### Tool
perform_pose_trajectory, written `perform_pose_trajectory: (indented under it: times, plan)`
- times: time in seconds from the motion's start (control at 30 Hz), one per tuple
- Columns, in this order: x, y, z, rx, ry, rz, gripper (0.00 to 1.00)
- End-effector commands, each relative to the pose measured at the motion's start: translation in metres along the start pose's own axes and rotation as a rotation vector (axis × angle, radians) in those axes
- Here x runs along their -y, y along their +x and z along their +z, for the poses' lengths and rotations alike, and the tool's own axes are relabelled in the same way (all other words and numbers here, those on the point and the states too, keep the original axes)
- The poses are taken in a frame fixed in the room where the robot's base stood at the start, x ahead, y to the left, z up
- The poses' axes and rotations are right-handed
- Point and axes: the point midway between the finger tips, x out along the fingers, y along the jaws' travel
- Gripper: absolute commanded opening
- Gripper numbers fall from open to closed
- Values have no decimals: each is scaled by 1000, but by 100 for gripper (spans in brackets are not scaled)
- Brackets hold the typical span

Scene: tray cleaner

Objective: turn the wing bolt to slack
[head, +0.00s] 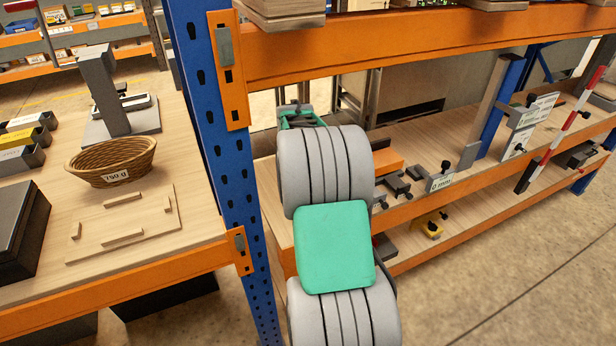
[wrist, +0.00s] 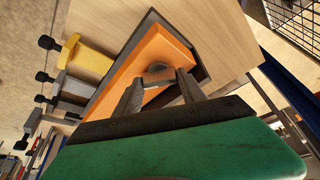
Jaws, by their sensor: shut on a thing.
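In the wrist view an orange block (wrist: 152,52) lies on a wooden shelf board, with a dark edge along its side. A grey rounded piece (wrist: 157,69), which looks like the wing bolt, sits on the block between my fingertips. My gripper (wrist: 160,80) is shut on it, with one dark finger on each side. The fingers partly cover the piece, so its wings and turn angle are hard to make out. In the head view the orange block (head: 385,156) shows just right of my arm, which hides my fingers and the bolt.
Beside the block are a yellow clamp (wrist: 88,60) and several grey ones with black knobs. A blue upright (head: 212,150) and the orange shelf beam (head: 420,45) stand close to my arm. A left bench holds a wicker basket (head: 112,160). A wire basket is at the wrist view's upper right.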

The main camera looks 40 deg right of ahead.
Motion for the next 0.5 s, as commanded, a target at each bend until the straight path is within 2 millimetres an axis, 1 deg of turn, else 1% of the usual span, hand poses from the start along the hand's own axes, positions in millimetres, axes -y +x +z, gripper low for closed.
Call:
perform_pose_trajectory:
  times: [0.3, 0.5]
  plan:
    - [2, 1, 0, 0, 233, 97, 7]
    - [3, 1, 0, 1, 328, 136, 7]
